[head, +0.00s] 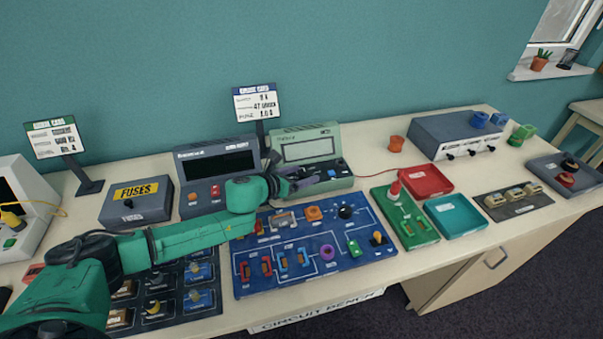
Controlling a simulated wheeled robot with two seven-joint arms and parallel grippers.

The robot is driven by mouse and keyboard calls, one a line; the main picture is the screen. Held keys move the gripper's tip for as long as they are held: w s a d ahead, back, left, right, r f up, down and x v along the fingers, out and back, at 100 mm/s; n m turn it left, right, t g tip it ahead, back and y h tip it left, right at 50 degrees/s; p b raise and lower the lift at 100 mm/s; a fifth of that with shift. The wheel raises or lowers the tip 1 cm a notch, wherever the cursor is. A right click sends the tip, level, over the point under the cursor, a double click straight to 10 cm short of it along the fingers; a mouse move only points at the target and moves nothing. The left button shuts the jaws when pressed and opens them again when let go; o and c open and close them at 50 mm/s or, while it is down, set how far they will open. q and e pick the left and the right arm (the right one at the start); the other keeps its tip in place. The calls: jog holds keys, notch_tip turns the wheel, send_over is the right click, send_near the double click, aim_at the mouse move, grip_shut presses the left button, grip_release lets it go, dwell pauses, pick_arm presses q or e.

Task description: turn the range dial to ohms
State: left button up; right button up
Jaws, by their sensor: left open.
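A light green meter (308,152) with a grey display stands at the back of the table behind the blue circuit board. My left gripper (308,181) is open and reaches in from the left, at the lower front of this meter. It covers part of the meter's control panel, and I cannot make out the range dial or its setting behind it. A small blue control (331,173) shows on the panel just right of the gripper. I cannot tell whether the fingers touch anything. My right gripper is not in view.
The blue circuit board (240,285) with several parts lies in front of the meter. A dark bench unit (213,158) stands to its left, with a fuses box (136,202) beyond. Red (428,192) and teal (456,229) trays lie to the right.

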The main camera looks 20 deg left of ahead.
pick_arm(q)
jog(key=shift+s, duration=0.1)
grip_shut()
jog(key=shift+r, duration=0.1)
jog(key=shift+d+n, duration=0.1)
jog(key=shift+n, duration=0.2)
jog(key=shift+t+y+p, duration=0.3)
jog(key=shift+y, duration=0.2)
jog(key=n+y, duration=0.1)
jog(key=n+y+p, duration=0.2)
jog(key=shift+s+d+r+t, duration=0.1)
jog(key=shift+d+r+t, duration=0.05)
jog(key=shift+d+t, duration=0.15)
jog(key=shift+d+n+y+p, duration=0.1)
jog(key=shift+n+y+p, duration=0.5)
jog(key=shift+n+y, duration=1.2)
jog(key=shift+y, duration=0.2)
